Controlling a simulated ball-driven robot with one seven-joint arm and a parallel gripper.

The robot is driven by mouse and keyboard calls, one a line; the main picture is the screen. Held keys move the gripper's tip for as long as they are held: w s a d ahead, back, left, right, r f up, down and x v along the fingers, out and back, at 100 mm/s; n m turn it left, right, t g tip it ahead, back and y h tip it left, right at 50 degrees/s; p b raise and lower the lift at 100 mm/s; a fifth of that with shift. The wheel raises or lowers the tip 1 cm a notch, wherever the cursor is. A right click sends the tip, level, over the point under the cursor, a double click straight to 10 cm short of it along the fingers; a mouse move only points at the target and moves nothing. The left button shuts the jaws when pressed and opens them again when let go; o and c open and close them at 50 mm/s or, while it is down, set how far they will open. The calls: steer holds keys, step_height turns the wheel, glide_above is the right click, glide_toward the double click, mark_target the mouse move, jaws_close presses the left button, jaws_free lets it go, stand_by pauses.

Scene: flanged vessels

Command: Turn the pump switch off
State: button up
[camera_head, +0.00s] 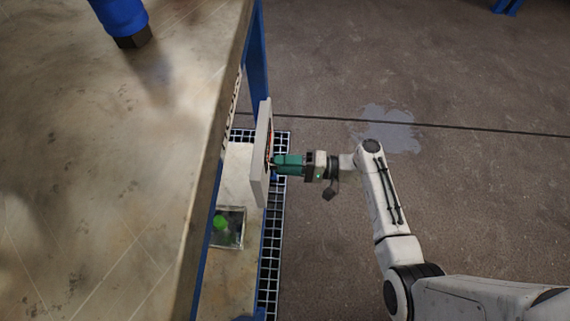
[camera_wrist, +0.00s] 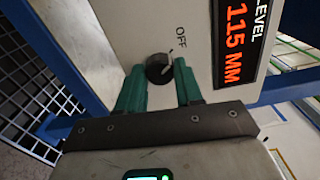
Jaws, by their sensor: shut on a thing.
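The pump switch is a round black knob (camera_wrist: 158,69) on a pale control panel (camera_wrist: 125,25), with the word OFF (camera_wrist: 182,38) printed up and right of it. A short mark at the knob's edge points up and right, roughly toward that word. My gripper (camera_wrist: 160,75) has its two green fingers on either side of the knob, shut on it. In the head view my gripper (camera_head: 277,162) reaches left to the face of the panel (camera_head: 263,185), seen nearly edge-on. The knob is hidden there.
A large worn tabletop (camera_head: 110,170) with a blue frame (camera_head: 257,60) fills the left. A dark grating (camera_head: 272,250) lies below the panel. Open floor (camera_head: 460,190) is to the right.

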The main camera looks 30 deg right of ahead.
steer(key=shift+n, duration=0.6)
steer(key=o, duration=1)
steer(key=shift+o, duration=0.2)
steer(key=p+v, duration=0.2)
steer(key=v, duration=0.9)
steer(key=shift+a+f, duration=0.1)
steer(key=shift+a, duration=0.05)
